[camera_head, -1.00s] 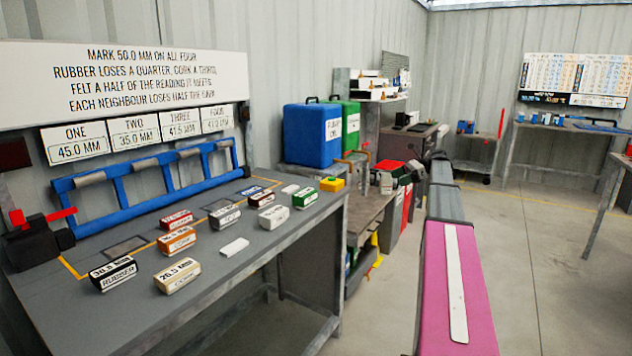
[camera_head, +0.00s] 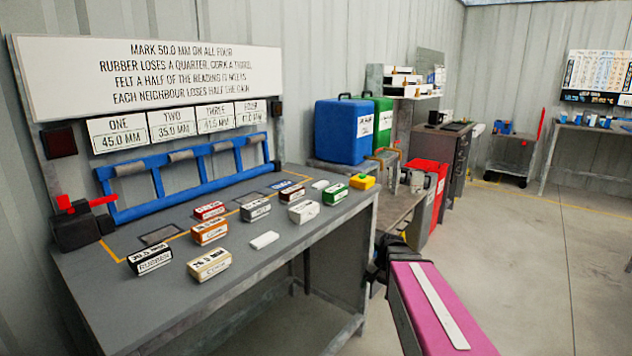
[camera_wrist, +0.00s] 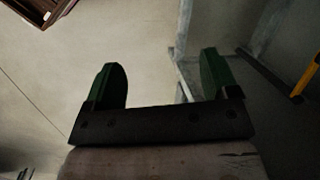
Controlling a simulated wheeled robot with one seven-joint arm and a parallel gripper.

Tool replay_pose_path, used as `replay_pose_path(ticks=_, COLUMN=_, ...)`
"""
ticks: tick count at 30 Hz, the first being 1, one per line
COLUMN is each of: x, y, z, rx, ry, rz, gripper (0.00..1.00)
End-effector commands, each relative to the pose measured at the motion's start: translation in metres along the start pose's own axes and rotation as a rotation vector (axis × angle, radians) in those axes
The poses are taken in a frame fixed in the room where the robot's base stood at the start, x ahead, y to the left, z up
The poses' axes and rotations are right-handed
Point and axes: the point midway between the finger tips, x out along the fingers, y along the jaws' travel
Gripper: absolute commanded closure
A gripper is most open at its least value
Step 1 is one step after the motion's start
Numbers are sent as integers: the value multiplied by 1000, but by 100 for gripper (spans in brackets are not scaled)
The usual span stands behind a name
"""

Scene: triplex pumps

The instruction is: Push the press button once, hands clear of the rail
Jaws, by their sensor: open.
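A small yellow box with a raised top (camera_head: 362,181), which looks like the press button, sits at the far right corner of the grey bench (camera_head: 330,235). The blue rail (camera_head: 180,197) with grey rollers runs along the back of the bench. My gripper shows in the wrist view (camera_wrist: 160,75) with two green fingers spread apart and nothing between them. It points at the floor and a bench leg, away from the button. In the head view my pink arm link is right of the bench, and the fingers cannot be made out.
A red-handled dark clamp (camera_head: 82,222) is at the rail's left end. Blue (camera_head: 342,130) and green (camera_head: 378,122) containers stand behind the button. Open floor lies to the right.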

Motion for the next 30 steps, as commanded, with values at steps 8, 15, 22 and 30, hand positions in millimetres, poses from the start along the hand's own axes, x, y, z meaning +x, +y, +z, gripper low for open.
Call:
replay_pose_path(ticks=8, x=31, y=22, z=72, rx=-378, ry=88, rz=195, gripper=19)
replay_pose_path(ticks=15, x=34, y=24, z=76, rx=-436, ry=99, rz=224, gripper=19)
replay_pose_path(ticks=22, x=34, y=24, z=75, rx=-432, ry=98, rz=222, gripper=58)
replay_pose_path(ticks=30, x=34, y=24, z=75, rx=-431, ry=97, rz=221, gripper=100)
